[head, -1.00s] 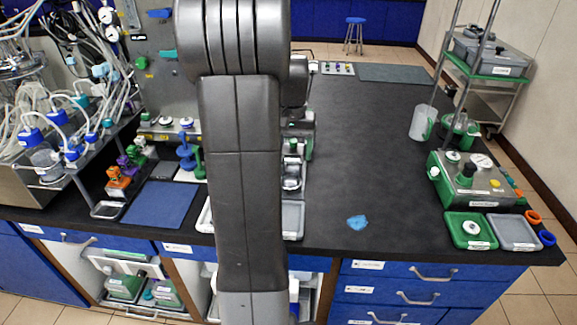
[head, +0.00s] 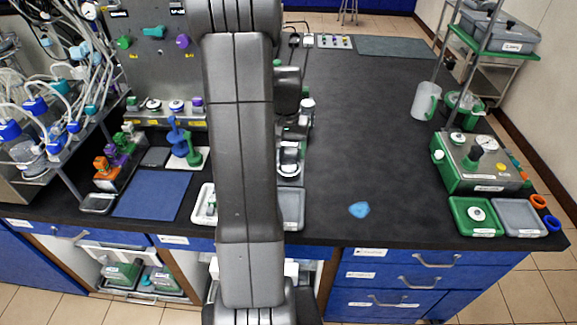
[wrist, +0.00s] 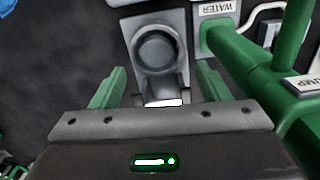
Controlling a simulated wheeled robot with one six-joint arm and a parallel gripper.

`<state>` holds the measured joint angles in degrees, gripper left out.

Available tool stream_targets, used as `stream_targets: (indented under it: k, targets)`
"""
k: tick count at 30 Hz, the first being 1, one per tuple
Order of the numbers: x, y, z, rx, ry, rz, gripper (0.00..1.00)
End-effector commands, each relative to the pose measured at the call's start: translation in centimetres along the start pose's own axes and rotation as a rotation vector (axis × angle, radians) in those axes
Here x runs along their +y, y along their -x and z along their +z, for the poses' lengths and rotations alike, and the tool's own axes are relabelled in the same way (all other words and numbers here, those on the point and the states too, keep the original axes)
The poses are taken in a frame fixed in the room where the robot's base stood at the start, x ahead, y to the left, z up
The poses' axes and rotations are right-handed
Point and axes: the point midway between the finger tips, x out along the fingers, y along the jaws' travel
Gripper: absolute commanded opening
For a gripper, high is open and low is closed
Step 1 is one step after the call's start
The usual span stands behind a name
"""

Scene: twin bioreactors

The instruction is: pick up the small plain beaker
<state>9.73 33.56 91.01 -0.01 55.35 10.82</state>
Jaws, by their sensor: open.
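In the wrist view a small round grey vessel (wrist: 157,48), seen from above, stands on a grey plate. It looks like the small plain beaker, but I cannot be sure. My gripper (wrist: 161,74) is open, with its two green fingers spread on either side of the plate's near part. The vessel lies ahead of and between the fingers, and nothing is held. In the head view a round pale thing on a grey device (head: 290,157) shows just right of my arm. My arm hides much of the area around it.
In the wrist view a green pipe (wrist: 245,58) and a block labelled WATER (wrist: 216,28) stand close on the right. In the head view a jug with a green handle (head: 425,101) and a green-grey device (head: 480,163) stand at right. The bench middle is largely clear.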

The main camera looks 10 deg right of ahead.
Motion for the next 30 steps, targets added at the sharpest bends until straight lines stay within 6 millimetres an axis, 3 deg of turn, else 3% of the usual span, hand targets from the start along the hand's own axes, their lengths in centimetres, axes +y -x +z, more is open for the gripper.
stream_targets:
  k: [6, 16, 24, 30]
  targets:
    - [0.4, -3.1, 0.3, -0.004, 0.000, 0.001, 0.70]
    - [0.4, -3.9, 0.3, -0.001, 0.000, 0.000, 0.70]
    - [0.4, -3.8, 0.3, -0.001, 0.000, 0.000, 0.20]
    - [0.4, -3.8, 0.3, -0.001, 0.000, 0.000, 0.16]
